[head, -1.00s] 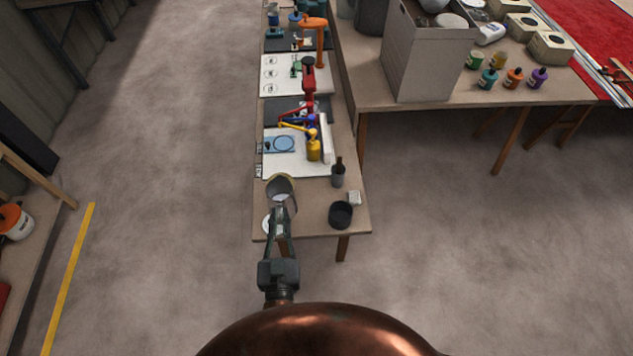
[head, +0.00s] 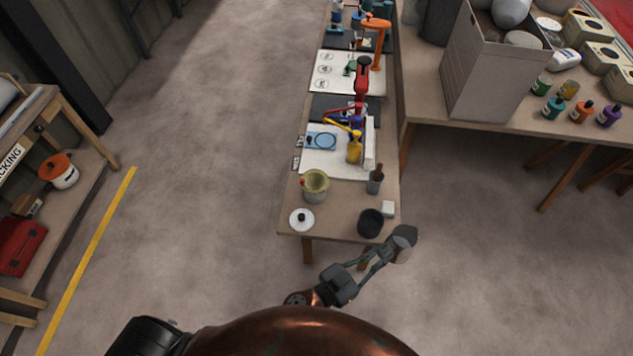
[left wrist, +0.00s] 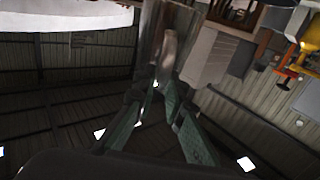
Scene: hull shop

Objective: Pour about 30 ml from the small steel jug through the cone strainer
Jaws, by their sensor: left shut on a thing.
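My left gripper (head: 388,252) is shut on the small steel jug (head: 402,248), a grey metal vessel. It is held off the table's front right corner, close to the black cup; its tilt and contents cannot be told. In the left wrist view the jug (left wrist: 165,40) shows as a grey metal wall between the fingertips (left wrist: 158,92). A pale yellow-rimmed vessel (head: 315,182), seemingly the cone strainer on its holder, stands at the table's near left. The gripper is to its right and nearer to me. My right gripper is not in view.
A white lid with a dark knob (head: 301,219), a black cup (head: 370,223), a white cube (head: 388,209) and a dark bottle (head: 376,181) stand at the near end. A grey bin (head: 490,75) stands on the right table. A shelf (head: 75,165) is left.

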